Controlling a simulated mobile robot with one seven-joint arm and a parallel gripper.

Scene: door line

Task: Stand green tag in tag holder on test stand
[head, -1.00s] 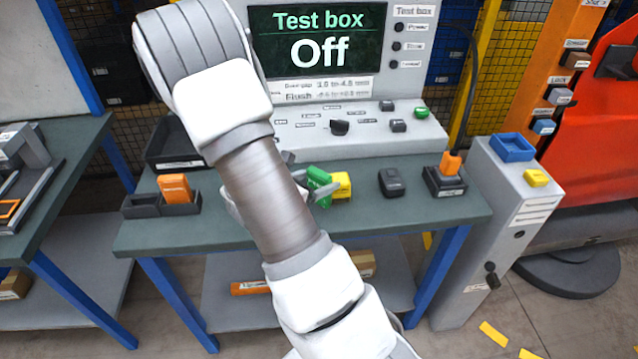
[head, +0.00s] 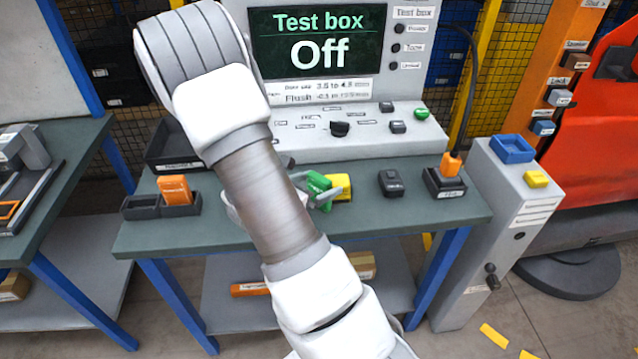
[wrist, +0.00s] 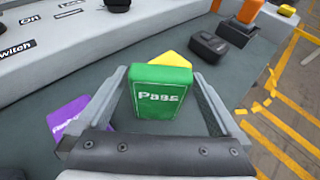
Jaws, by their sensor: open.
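The green tag (head: 319,191) is on the test stand (head: 225,222), partly hidden by my arm in the head view. In the wrist view the green tag (wrist: 161,92), marked "Pass", is between the two open fingers of my gripper (wrist: 160,80), with a gap at each side. My gripper is mostly hidden behind my arm in the head view. The dark tag holder (head: 142,208) is at the stand's left end. An orange tag (head: 174,188) stands in its right part; its left part looks empty.
A yellow tag (head: 341,184) lies just behind the green one. A purple tag (wrist: 72,122) lies left in the wrist view. A dark device (head: 391,183) and a socket block with an orange plug (head: 451,164) are to the right. The test box (head: 370,140) stands behind, reading "Off".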

